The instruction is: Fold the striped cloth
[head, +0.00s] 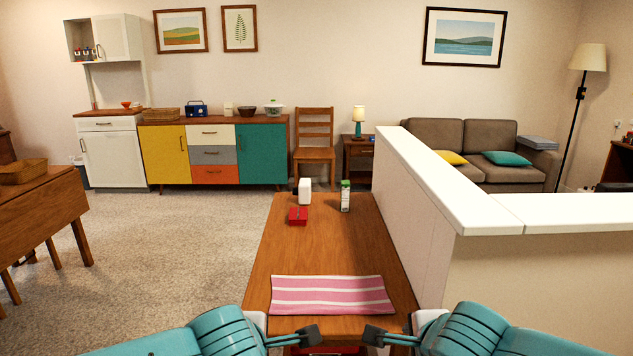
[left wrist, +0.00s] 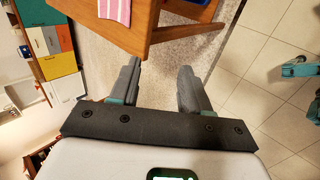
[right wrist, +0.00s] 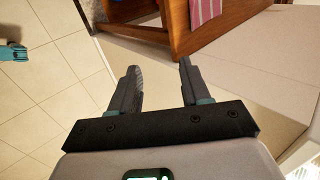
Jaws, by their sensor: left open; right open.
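The pink and white striped cloth (head: 331,295) lies flat and spread out near the front edge of the wooden table (head: 330,245) in the head view. Part of the cloth shows at the top of the left wrist view (left wrist: 115,10) and of the right wrist view (right wrist: 205,10). My left gripper (head: 316,334) is in front of the table's near edge, apart from the cloth. Its jaws (left wrist: 160,75) are open and empty. My right gripper (head: 368,335) is also at the near edge, apart from the cloth. Its jaws (right wrist: 160,72) are open and empty.
A red box (head: 298,216), a white container (head: 305,191) and a carton (head: 345,196) stand at the table's far end. A white-topped half wall (head: 425,180) runs along the table's right side. The tabletop between the cloth and these things is clear.

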